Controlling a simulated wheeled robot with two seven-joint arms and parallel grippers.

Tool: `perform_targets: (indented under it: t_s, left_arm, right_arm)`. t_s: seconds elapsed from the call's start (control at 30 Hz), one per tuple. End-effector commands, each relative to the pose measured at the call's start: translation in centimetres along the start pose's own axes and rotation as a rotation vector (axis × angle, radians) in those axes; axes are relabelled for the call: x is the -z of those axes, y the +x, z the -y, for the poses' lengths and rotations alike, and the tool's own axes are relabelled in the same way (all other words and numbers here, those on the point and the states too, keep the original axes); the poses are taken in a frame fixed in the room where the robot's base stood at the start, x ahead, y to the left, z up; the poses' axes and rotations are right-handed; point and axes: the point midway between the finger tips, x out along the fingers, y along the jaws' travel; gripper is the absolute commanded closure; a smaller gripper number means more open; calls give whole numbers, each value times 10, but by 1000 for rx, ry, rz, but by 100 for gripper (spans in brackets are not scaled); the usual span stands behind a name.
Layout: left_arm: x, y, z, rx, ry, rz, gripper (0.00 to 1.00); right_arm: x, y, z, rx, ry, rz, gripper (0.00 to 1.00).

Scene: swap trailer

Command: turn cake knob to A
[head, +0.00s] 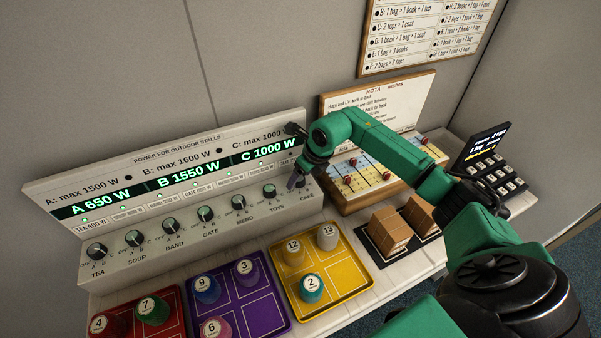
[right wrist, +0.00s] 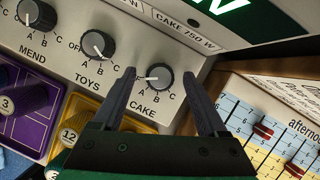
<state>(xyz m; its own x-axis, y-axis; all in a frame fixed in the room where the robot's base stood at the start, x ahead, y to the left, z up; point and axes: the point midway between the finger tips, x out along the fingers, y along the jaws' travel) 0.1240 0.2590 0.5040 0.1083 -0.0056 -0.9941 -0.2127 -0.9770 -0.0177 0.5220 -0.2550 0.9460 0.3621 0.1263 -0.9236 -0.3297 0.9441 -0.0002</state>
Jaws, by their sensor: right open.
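The cake knob (right wrist: 160,78) is a dark round dial with a white pointer, on the grey panel above the word CAKE in the right wrist view. Its pointer faces left, away from the letters A and B below it. The left finger covers the spot on that side where the other knobs show OFF. My right gripper (right wrist: 159,76) is open, with one fingertip on each side of the knob in the picture. I cannot tell whether they touch it. In the head view my right gripper (head: 294,183) covers the cake knob. My left gripper is not in view.
The toys knob (head: 269,191) is left of the cake knob, with more knobs beyond. The display (head: 188,178) reads A 650 W, B 1550 W, C 1000 W. A yellow tray (head: 345,290) with numbered pegs lies below; a schedule board (head: 370,176) stands right.

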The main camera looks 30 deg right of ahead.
Motion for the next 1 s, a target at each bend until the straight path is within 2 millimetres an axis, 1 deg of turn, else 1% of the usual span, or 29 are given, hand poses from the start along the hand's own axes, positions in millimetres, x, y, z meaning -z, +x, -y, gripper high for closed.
perform_targets:
  t_s: [0.17, 0.2, 0.27, 0.3, 0.4, 0.67, 0.87, 1.0]
  left_arm:
    - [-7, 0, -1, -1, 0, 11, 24]
    - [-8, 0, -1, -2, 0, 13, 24]
    - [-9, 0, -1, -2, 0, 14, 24]
    - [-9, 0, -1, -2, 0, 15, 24]
    - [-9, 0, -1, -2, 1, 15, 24]
    - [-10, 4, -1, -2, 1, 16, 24]
    - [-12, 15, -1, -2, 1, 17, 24]
    - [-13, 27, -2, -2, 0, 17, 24]
  right_arm:
    - [0, 1, 0, 1, 0, 0, 24]
    - [0, 1, 0, 1, 0, 0, 28]
    - [0, 1, 0, 0, 0, 0, 51]
    - [0, 1, 0, 0, 0, 0, 66]
    - [0, 0, 0, 1, 0, 0, 100]
    - [0, 1, 1, -5, -15, 1, 100]
    - [1, 3, 2, -33, -83, 1, 100]
    - [1, 4, 3, -67, -165, 2, 100]
